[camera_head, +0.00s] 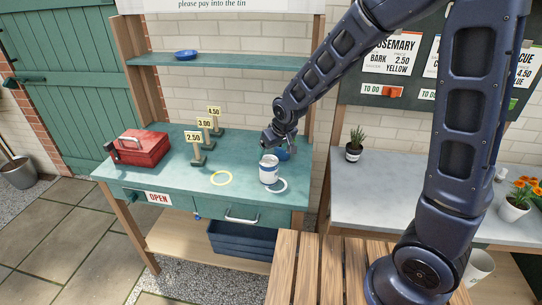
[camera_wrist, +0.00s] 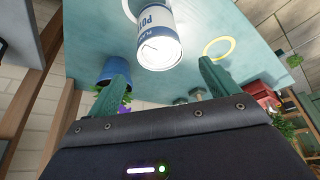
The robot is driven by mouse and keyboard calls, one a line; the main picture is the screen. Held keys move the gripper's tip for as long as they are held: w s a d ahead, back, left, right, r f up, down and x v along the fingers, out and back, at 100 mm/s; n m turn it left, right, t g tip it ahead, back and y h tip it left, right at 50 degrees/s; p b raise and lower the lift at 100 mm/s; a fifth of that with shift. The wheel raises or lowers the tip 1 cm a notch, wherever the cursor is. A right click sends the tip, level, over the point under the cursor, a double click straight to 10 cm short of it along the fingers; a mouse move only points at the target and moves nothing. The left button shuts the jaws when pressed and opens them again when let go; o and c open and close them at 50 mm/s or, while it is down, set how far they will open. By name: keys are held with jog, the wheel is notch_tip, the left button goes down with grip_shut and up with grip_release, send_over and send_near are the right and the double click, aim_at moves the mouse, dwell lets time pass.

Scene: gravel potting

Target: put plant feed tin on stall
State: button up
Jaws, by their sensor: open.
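The plant feed tin (camera_head: 268,174), white with blue bands, stands upright on the teal stall counter (camera_head: 165,180), near its right front. It also shows in the wrist view (camera_wrist: 158,38), where its blue lettering is partly readable. My gripper (camera_head: 279,147) is just behind and above the tin. In the wrist view my gripper (camera_wrist: 163,76) has its two green fingers spread wide, with nothing between them. The tin lies beyond the fingertips, and I see no contact.
A white ring (camera_head: 277,186) lies beside the tin, a yellow ring (camera_head: 221,178) to its left. A blue pot (camera_wrist: 116,68) with a plant stands close by my gripper. Price signs (camera_head: 197,147) and a red box (camera_head: 142,148) are further left. The counter's front left is clear.

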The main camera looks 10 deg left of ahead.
jog(key=shift+v, duration=1.4)
jog(key=w+d+r+m, duration=0.1)
jog(key=d+r, duration=0.3)
jog(key=d, duration=0.4)
jog(key=d+r+m+t+h, duration=0.1)
jog(key=d+r+m, duration=0.1)
jog(key=d+r, duration=0.35)
jog(key=w+d+r+m, duration=0.1)
jog(key=d+r, duration=0.1)
jog(key=d, duration=0.8)
jog(key=s+d+r+m+h, duration=0.1)
jog(key=s+d+r+m, duration=0.1)
jog(key=s+d, duration=0.4)
jog(key=s+d+r+m+h, duration=0.1)
jog(key=s+d+r+m, duration=0.2)
jog(key=s+d, duration=0.3)
jog(key=d, duration=0.4)
jog(key=shift+s+d+r, duration=0.15)
jog(key=shift+d+r, duration=0.05)
jog(key=shift+d, duration=0.15)
